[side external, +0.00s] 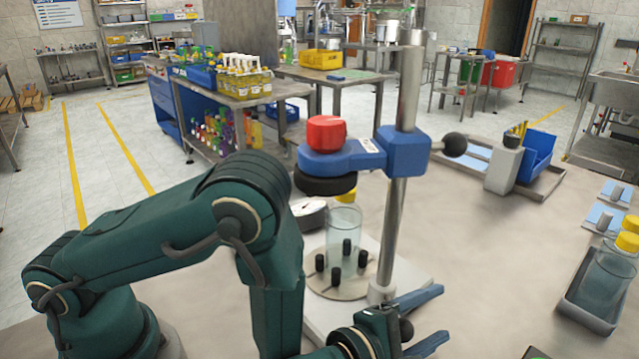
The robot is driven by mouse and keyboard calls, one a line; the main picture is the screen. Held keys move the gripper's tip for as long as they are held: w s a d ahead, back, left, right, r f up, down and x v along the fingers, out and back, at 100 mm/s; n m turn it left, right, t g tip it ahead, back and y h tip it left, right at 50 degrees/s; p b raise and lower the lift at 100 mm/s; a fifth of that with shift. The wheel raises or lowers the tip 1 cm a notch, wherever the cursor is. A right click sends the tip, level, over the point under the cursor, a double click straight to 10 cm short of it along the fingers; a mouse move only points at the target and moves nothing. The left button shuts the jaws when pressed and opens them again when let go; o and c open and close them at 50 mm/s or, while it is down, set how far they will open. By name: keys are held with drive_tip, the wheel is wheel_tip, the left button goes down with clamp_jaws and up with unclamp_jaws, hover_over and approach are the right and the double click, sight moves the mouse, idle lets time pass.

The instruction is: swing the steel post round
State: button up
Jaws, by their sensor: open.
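The steel post (409,90) stands upright on a white base plate (418,268). A blue clamp block (404,150) sits on the post, with a black ball knob (454,144) on its right. A blue arm (340,160) reaches left from the block and carries a red cap (326,132) on top and a black disc (325,183) underneath. A clear jar (345,232) stands below it on a round plate with several black pegs. My gripper (441,314) is open, its blue fingers low in front of the post's foot. I cannot tell whether a finger touches the post.
At right, a grey tray (587,318) holds a yellow-capped jar (610,275). A blue bin (538,148) stands farther back. The table right of the post is largely clear.

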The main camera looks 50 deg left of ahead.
sight(408, 336)
drive_tip(key=shift+w+n+y, duration=0.45)
drive_tip(key=shift+n+y, duration=0.45)
drive_tip(key=shift+y, duration=0.2)
drive_tip(key=v, duration=0.5)
drive_tip(key=shift+s, duration=0.1)
drive_tip(key=shift+d+r+m+g, duration=0.15)
drive_tip(key=shift+r+m+g, duration=0.25)
drive_tip(key=shift+m, duration=0.1)
drive_tip(key=shift+d+r+m+g+h, duration=0.4)
drive_tip(key=shift+m+g+h, duration=0.25)
drive_tip(key=shift+m, duration=0.25)
drive_tip(key=s+a+r+m+g+h, duration=0.4)
drive_tip(key=s+r+m+g, duration=0.45)
drive_tip(key=m, duration=0.75)
drive_tip(key=s+a+m+y, duration=0.2)
drive_tip(key=s+a+m, duration=0.1)
drive_tip(key=a, duration=0.4)
drive_tip(key=s+a+m+y, duration=0.3)
drive_tip(key=a, duration=0.4)
drive_tip(key=shift+s+a+r+t, duration=0.2)
drive_tip(key=shift+a+r+t, duration=0.1)
drive_tip(key=shift+a+t, duration=0.1)
